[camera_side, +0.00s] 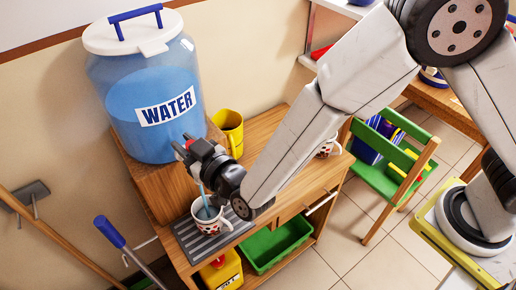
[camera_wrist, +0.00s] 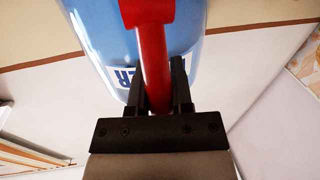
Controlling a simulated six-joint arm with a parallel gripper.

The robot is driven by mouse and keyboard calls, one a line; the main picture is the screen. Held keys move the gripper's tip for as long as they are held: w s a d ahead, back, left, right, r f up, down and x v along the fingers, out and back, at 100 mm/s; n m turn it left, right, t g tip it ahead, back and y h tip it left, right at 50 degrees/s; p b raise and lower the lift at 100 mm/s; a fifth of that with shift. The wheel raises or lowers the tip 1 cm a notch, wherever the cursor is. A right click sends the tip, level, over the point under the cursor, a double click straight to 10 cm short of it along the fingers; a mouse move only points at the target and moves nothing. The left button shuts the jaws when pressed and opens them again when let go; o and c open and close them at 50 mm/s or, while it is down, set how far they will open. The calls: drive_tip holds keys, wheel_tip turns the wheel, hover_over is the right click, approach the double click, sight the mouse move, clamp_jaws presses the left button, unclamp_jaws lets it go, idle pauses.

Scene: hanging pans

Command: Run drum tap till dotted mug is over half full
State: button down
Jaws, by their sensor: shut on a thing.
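The blue water drum (camera_side: 150,85) with a white lid and a WATER label stands on a wooden block against the wall. My gripper (camera_side: 187,148) is at the drum's lower front, shut on the red tap handle. In the wrist view my gripper (camera_wrist: 158,95) has the red handle (camera_wrist: 152,60) between its black fingers. A pale blue stream (camera_side: 203,195) shows below my gripper. It ends in the white dotted mug (camera_side: 213,230), which stands upright on a grey grate (camera_side: 190,238). Blue water shows inside the mug; its level is hard to judge. The tap spout is hidden.
Another patterned mug (camera_side: 329,149) is partly hidden behind my arm. A yellow container (camera_side: 226,272) and a green bin (camera_side: 275,246) are below the counter. A green chair (camera_side: 385,175) stands to the right.

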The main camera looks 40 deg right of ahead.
drive_tip(key=shift+w, duration=0.1)
drive_tip(key=shift+w+g, duration=0.6)
drive_tip(key=shift+g, duration=0.4)
drive_tip(key=shift+w+f+m+g+h, duration=0.1)
drive_tip(key=shift+w+m+g+h, duration=0.25)
drive_tip(key=shift+g, duration=0.45)
drive_tip(key=c, duration=0.5)
unclamp_jaws()
